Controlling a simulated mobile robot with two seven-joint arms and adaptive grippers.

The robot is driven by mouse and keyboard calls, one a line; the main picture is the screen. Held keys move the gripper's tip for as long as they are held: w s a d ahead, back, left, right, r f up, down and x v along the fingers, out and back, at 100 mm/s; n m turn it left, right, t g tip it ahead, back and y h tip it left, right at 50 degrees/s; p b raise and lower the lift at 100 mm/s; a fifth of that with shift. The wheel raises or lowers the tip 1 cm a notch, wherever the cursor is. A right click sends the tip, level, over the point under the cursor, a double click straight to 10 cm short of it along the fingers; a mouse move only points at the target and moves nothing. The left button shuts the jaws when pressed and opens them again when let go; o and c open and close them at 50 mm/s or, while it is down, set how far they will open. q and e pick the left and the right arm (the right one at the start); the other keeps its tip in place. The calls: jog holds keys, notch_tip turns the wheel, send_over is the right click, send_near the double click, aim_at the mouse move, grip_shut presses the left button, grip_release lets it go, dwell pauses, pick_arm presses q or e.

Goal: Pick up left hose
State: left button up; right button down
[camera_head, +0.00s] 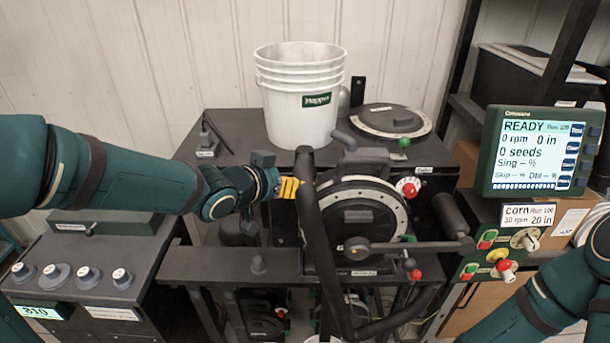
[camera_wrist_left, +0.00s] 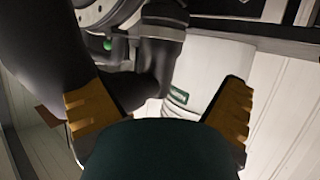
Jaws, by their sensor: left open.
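A thick black hose (camera_head: 310,210) runs from the top of the seed meter down its left front, then curves to the lower right. My left gripper (camera_head: 289,188) has yellow fingertips close to the left side of the hose's upper part. In the left wrist view, the gripper (camera_wrist_left: 160,108) is open, with its two fingers wide apart. A large dark tube, likely the hose (camera_wrist_left: 45,65), passes by the left finger there. I cannot tell whether it touches the finger. My right arm enters at the lower right of the head view, with its gripper out of view.
A stack of white buckets (camera_head: 300,110) stands behind the gripper on the dark bench (camera_head: 225,125). The round seed meter (camera_head: 362,212) is right of the hose. A monitor (camera_head: 540,150) and a control box (camera_head: 500,245) are at right. A knob panel (camera_head: 85,255) is at left.

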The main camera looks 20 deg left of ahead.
aim_at(299, 176)
pick_arm(q)
jog(key=shift+f+b+x, duration=0.15)
jog(key=shift+b+x, duration=0.25)
jog(key=shift+x, duration=1.15)
jog(key=shift+f+b+x, duration=0.1)
jog(key=shift+b+x, duration=0.25)
jog(key=shift+x, duration=1.2)
jog(key=shift+s, duration=0.1)
jog(key=c, duration=1.4)
